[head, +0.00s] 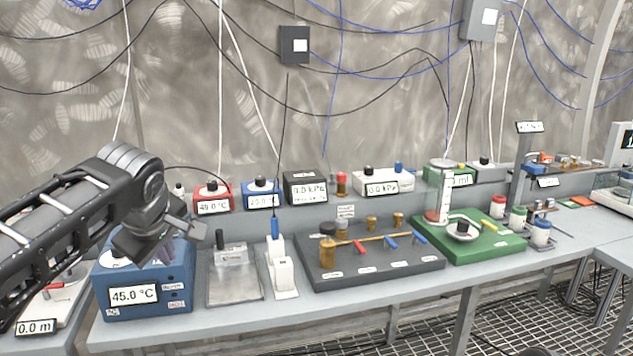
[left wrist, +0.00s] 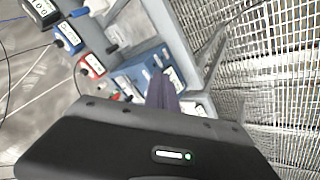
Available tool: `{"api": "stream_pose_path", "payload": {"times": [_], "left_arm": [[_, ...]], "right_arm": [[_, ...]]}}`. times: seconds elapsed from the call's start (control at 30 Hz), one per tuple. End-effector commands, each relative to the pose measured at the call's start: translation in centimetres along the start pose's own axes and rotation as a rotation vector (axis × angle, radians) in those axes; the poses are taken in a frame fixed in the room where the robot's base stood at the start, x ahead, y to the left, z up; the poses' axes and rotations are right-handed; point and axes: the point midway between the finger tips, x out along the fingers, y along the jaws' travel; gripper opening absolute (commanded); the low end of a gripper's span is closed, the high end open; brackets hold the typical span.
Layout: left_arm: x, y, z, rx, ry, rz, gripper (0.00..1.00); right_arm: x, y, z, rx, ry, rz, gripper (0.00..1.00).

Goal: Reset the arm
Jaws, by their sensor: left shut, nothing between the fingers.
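My left arm comes in from the left in the head view. Its black gripper (head: 163,246) points down over the blue box with the 45.0 °C display (head: 172,290), in front of its upper part. I cannot tell whether it touches the box. In the left wrist view the two fingers (left wrist: 162,92) are together with nothing between them, and the blue box (left wrist: 134,68) lies beyond them. My right gripper is not in view.
A grey bench (head: 345,299) carries a clear plate fixture (head: 234,275), a white stand (head: 283,277), a dark manifold board (head: 372,262) and a green board (head: 486,243). Small display boxes line the back ledge. Cables hang on the wall. Grated floor (head: 420,325) lies in front.

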Motion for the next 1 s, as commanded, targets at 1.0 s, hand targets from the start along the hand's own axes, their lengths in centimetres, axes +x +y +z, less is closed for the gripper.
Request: {"api": "stream_pose_path", "payload": {"times": [1.0], "left_arm": [[21.6, -2.8, 28.4, 0.829, -0.314, 0.499, 0.0]], "right_arm": [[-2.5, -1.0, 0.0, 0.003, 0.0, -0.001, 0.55]]}}
